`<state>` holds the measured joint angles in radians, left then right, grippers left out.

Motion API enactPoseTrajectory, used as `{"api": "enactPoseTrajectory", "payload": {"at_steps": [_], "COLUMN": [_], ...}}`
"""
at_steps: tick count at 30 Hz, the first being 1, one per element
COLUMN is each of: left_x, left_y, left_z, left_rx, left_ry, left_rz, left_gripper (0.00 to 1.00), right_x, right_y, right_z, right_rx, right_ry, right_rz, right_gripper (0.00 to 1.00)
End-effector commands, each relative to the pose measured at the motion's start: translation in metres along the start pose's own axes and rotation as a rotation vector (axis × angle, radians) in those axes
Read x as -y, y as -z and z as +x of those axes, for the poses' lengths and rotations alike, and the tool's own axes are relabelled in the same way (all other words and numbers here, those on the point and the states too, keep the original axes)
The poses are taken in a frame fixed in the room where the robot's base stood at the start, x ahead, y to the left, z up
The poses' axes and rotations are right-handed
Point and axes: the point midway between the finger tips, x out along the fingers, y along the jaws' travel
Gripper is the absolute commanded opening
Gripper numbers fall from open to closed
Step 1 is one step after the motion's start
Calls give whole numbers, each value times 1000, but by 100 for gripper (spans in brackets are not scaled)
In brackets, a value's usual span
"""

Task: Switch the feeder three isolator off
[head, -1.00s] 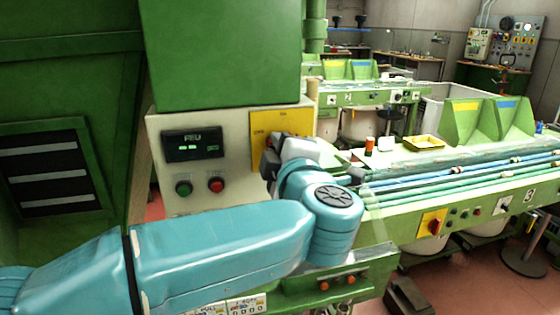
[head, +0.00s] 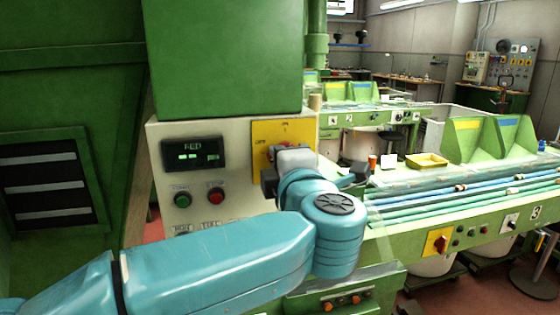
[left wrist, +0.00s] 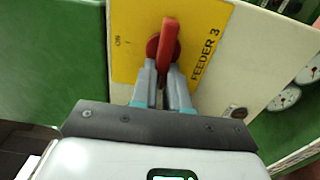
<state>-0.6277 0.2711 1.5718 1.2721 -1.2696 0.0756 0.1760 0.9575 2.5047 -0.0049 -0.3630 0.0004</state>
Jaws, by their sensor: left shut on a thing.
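The feeder three isolator is a red handle (left wrist: 168,45) on a yellow plate (head: 291,127) set in the cream control panel. In the left wrist view the plate (left wrist: 128,60) reads FEEDER 3 along its right and ON at its left. The handle runs up and down in that view, at right angles to the direction of the ON mark. In the head view ON is at the plate's top and OFF at its left. My left gripper (left wrist: 163,88) is shut on the handle. In the head view the gripper hides most of the handle. My right gripper is out of view.
The panel also has a lit display (head: 193,154), a green button (head: 182,200) and a red button (head: 216,196). A green bench (head: 480,233) at the right carries another red switch (head: 441,244) and a yellow tray (head: 428,160). A green housing (head: 222,55) overhangs the panel.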

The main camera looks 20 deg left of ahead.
Motion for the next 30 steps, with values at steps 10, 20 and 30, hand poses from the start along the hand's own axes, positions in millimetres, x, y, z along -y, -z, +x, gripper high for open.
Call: {"api": "enactPoseTrajectory", "payload": {"at_steps": [10, 20, 30], "left_x": [-1, 0, 0], "left_y": [0, -1, -1], "left_z": [0, -26, -115], "left_rx": [2, 5, 7], "left_ry": [-2, -3, -4], "left_rz": [-2, -1, -1], "left_gripper": [40, 40, 40], "right_x": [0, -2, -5], "right_y": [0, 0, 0], "right_z": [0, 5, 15], "right_rx": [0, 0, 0], "right_ry": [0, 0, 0], "right_rz": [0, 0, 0], "right_gripper": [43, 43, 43]}}
